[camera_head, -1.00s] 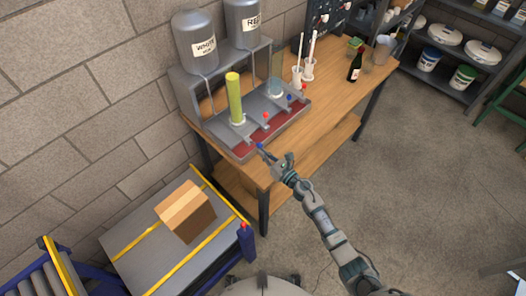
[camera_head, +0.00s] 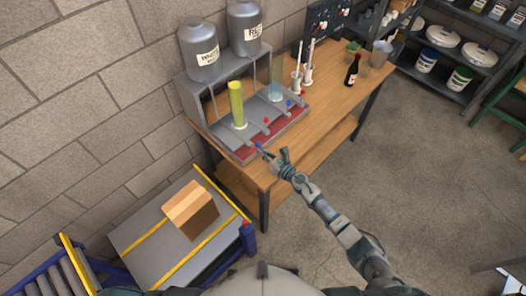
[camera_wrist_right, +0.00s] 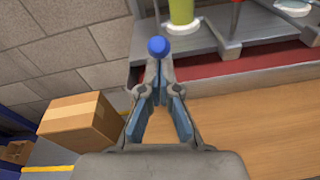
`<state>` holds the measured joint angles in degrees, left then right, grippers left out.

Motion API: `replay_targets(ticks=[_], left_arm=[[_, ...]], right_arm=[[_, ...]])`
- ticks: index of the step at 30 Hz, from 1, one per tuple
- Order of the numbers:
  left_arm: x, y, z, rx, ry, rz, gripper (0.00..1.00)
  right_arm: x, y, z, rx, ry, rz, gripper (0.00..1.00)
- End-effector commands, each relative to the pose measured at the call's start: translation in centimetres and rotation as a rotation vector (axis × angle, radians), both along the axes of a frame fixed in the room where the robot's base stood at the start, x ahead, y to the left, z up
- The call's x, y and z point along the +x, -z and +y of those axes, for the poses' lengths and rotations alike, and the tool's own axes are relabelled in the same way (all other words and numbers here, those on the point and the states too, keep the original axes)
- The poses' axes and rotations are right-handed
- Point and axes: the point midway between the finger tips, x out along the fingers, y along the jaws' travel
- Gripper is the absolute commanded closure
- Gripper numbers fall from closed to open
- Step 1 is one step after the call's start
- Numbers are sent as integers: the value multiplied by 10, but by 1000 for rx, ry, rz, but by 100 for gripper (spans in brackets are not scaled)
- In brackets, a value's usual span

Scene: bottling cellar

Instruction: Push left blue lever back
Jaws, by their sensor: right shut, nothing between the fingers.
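The left blue lever ends in a round blue knob (camera_head: 258,146) at the front left of the grey dispenser (camera_head: 188,98). In the wrist view the blue knob (camera_wrist_right: 158,46) sits right at my fingertips; its stem is hidden behind them. My right gripper (camera_head: 265,151) is shut and empty, its tips at the knob from the front right, apparently touching it. The wrist view shows the closed fingertips (camera_wrist_right: 158,66). A yellow-green filled cylinder (camera_head: 236,103) stands behind the lever. My left gripper is out of view.
A red-knobbed lever (camera_head: 266,121) is beside it, with another blue knob (camera_head: 289,103) further right. A wine bottle (camera_head: 352,71) and white holders stand on the wooden table (camera_head: 330,95). A cardboard box (camera_head: 190,210) lies on the conveyor platform at left.

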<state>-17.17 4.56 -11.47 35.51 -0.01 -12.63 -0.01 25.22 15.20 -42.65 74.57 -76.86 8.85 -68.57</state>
Motion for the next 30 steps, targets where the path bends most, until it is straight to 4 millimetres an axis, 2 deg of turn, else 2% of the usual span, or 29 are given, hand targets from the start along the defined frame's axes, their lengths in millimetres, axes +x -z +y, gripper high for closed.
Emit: replay_targets(ticks=[9,20,26,30], left_arm=[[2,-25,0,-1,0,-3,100],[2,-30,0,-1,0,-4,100],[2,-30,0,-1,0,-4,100],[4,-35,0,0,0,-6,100]], right_arm=[[8,-22,7,0,-1,-1,100],[22,-39,22,0,-2,-2,100],[21,-37,21,-1,-1,-1,100],[23,-45,16,-1,0,-1,100]])
